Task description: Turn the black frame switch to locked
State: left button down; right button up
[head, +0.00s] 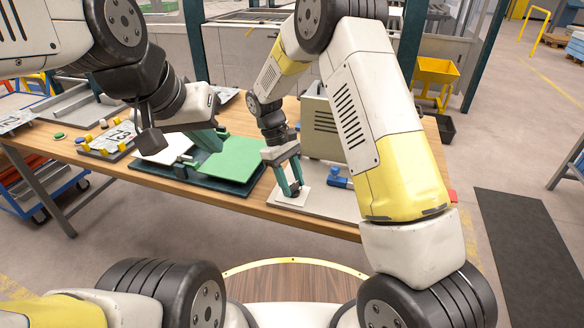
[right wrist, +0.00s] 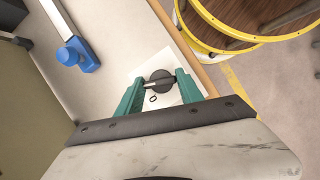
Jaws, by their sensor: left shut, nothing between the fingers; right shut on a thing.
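The black switch (right wrist: 158,81) is a round dark knob on a white plate (right wrist: 168,58). A small dark outlined mark is printed on the plate beside the knob. My right gripper (right wrist: 160,84) is shut on the knob, with one green finger on each side of it. I cannot tell which setting the switch has.
A blue handle (right wrist: 76,54) lies beside the plate. A beige box with vents (head: 320,125) stands behind my right gripper. Signs and buttons lie further left.

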jog(key=shift+w+m+y, duration=0.1)
jog(key=shift+m+y, duration=0.2)
jog(key=shift+m, duration=0.4)
jog(key=o, duration=1.4)
jog(key=shift+r, duration=0.1)
jog(key=v, duration=0.7)
jog(key=shift+w+a+r, duration=0.1)
jog(key=shift+w+r, duration=0.1)
jog(key=shift+r, duration=0.1)
